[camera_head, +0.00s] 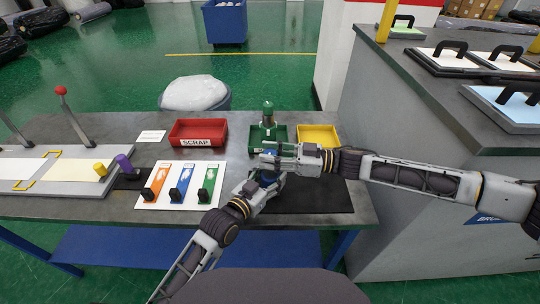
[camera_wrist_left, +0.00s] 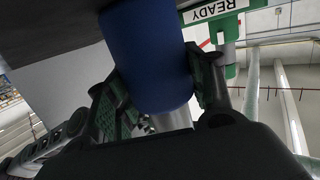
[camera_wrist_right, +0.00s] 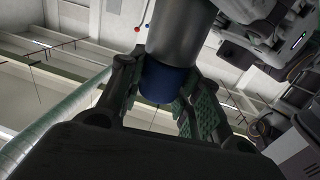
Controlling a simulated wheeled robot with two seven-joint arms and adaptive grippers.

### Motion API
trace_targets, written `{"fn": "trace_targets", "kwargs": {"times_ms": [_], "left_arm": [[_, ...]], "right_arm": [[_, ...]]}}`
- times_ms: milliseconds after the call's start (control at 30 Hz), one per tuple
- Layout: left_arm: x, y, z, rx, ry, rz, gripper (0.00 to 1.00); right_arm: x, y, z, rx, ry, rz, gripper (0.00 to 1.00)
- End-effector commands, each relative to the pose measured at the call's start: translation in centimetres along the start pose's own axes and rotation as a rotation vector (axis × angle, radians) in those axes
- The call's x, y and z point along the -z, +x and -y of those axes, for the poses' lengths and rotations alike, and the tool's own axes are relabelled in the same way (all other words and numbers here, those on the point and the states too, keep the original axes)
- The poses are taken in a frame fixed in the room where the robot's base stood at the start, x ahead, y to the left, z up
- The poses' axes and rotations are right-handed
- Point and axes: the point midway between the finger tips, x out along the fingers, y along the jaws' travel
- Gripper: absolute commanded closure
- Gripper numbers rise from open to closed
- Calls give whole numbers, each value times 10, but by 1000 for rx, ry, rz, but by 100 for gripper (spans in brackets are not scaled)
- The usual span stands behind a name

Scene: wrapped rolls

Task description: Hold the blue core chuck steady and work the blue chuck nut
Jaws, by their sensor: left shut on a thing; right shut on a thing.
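A grey metal part shows past the blue body. My right gripper (camera_head: 272,153) is just above the left one. In the right wrist view, the right gripper (camera_wrist_right: 165,95) is shut around the blue chuck nut (camera_wrist_right: 164,84) at the end of a grey cylinder. Its contact points are partly hidden.
A red SCRAP bin (camera_head: 197,133), a green bin (camera_head: 232,139) with a green chuck (camera_head: 267,114), and a yellow bin (camera_head: 319,134) line the back. A white board (camera_head: 153,192) with orange, blue and green strips lies left. The dark mat (camera_head: 315,198) is bare at right.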

Motion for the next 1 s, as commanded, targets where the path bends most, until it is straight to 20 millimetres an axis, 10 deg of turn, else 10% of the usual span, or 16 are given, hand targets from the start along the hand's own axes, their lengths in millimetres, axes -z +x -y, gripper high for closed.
{"fn": "trace_targets", "kwargs": {"times_ms": [867,900,1000], "left_arm": [[-8,0,-1,-2,-5,15,92],[-8,0,-1,-1,-5,15,92],[-8,0,-1,-1,-5,15,92]], "right_arm": [[-1,-2,-3,58,-2,8,90],[-1,-2,-3,58,-2,8,61],[-1,-2,-2,58,-1,8,48]]}}
